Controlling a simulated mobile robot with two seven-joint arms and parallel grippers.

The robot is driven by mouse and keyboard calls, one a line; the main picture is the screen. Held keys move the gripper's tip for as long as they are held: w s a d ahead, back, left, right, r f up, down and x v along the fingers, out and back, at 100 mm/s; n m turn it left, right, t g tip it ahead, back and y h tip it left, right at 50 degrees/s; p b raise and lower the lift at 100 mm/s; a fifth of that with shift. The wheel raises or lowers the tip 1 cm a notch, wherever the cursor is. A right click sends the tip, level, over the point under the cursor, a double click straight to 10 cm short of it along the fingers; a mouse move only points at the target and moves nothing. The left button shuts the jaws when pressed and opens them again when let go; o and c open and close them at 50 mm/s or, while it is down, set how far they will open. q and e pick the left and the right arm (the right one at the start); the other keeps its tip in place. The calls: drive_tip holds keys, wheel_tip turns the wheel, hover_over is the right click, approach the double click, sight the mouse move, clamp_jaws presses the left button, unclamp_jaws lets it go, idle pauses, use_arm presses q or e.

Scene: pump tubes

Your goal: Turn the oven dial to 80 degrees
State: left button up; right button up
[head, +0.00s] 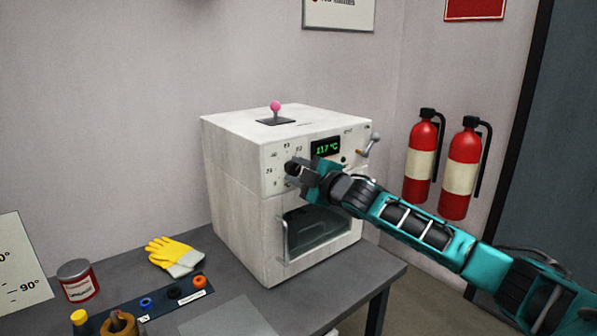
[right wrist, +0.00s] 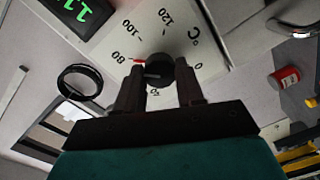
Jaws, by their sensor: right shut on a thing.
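The white oven (head: 235,200) stands on the grey table. Its round black dial (right wrist: 160,72) is on the front panel; in the head view my gripper mostly hides it. My right gripper (head: 297,170) is at the panel, and in the right wrist view its two fingers (right wrist: 160,90) are shut on the dial from both sides. The red pointer (right wrist: 138,61) points toward the printed 80 (right wrist: 118,57), very near it. The marks 100, 120 and 0 also show; a lower one is partly hidden. My left gripper is not in view.
A green digital display (head: 325,147) and a side lever (head: 370,145) are right of the dial. The oven door (head: 315,228) is below. Yellow gloves (head: 175,255), a can (head: 78,281) and a strip of coloured parts (head: 165,298) lie left. Fire extinguishers (head: 461,172) hang right.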

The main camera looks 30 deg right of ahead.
drive_tip(key=o, duration=1)
drive_tip(key=shift+o, duration=0.2)
drive_tip(key=shift+s, duration=0.3)
drive_tip(key=s+d+b, duration=0.1)
drive_tip(key=s+b, duration=0.1)
drive_tip(key=s, duration=1)
drive_tip(key=shift+s+r, duration=0.15)
drive_tip(key=shift+r, duration=0.05)
